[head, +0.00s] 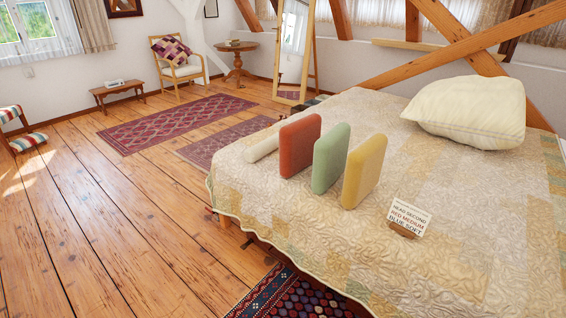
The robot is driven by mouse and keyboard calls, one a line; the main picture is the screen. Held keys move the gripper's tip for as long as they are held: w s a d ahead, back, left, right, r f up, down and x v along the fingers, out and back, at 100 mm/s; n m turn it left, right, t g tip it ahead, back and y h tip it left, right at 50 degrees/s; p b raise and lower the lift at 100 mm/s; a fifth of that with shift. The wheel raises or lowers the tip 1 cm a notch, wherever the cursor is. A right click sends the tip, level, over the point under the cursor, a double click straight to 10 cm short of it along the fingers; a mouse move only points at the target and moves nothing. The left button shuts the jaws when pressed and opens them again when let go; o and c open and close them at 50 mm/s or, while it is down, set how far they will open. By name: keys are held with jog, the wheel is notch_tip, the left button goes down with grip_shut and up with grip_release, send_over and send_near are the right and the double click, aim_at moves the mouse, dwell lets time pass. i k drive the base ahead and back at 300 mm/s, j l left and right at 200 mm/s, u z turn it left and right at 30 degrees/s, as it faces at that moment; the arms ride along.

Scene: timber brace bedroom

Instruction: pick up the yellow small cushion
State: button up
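The yellow small cushion (364,171) stands upright on the bed (470,250), on its patterned cream quilt. It is the rightmost of three thin upright cushions in a row. A pale green cushion (331,158) stands just left of it, and a red cushion (300,146) stands left of the green one. Narrow gaps seem to separate them. Nothing hides the front of the yellow cushion. My gripper is not in view.
A small sign (408,218) stands right of the yellow cushion. A cream roll-shaped item (262,147) lies left of the red cushion. A large cream pillow (468,111) lies at the back right. The wooden floor (120,220) left of the bed is mostly clear.

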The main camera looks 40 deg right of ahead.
aim_at(363, 164)
jog(key=i+j, duration=0.1)
jog(key=i, duration=0.4)
jog(key=i+j, duration=0.1)
jog(key=i, duration=0.4)
jog(key=i+z, duration=0.25)
jog(key=z, duration=0.2)
jog(key=i+j+z, duration=0.2)
jog(key=z, duration=0.25)
jog(key=i+j+z, duration=0.25)
jog(key=z, duration=0.2)
jog(key=i+j+z, duration=0.25)
jog(key=z, duration=0.2)
